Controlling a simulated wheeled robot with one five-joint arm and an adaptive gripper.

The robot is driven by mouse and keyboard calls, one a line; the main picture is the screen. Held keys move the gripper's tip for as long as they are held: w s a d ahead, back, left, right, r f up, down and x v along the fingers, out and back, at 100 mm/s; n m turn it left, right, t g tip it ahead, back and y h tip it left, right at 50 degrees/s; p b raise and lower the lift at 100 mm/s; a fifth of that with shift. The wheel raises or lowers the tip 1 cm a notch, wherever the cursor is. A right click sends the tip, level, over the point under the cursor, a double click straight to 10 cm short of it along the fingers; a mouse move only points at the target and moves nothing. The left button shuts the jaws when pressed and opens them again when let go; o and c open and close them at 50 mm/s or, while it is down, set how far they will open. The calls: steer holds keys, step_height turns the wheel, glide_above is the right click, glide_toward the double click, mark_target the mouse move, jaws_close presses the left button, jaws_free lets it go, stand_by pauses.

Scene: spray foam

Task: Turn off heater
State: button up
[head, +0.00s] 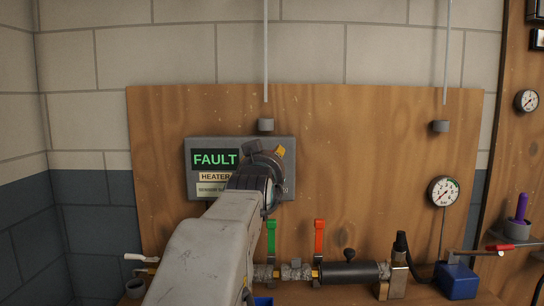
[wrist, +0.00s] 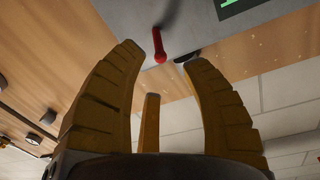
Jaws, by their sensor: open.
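The grey heater control box (head: 205,143) is on the wooden board, with a green FAULT display (head: 215,159) and a HEATER label (head: 214,177) below it. My gripper (head: 267,156) is in front of the box's right part and hides what is there. In the wrist view my gripper (wrist: 164,55) is open, with its yellow fingers spread. A small red-tipped lever (wrist: 160,57) on the grey box (wrist: 120,12) shows between the fingertips. I cannot tell whether a finger touches it. A dark part (wrist: 187,57) lies beside the right fingertip.
Below are a green valve handle (head: 271,240), a red valve handle (head: 319,240) and a dark cylinder (head: 350,272). A round gauge (head: 443,191) and a blue box (head: 457,280) are at right. The board's upper middle is clear.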

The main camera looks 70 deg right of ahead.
steer(key=shift+n, duration=0.3)
steer(key=shift+p+x, duration=1.3)
steer(key=shift+x, duration=2.35)
jaws_close()
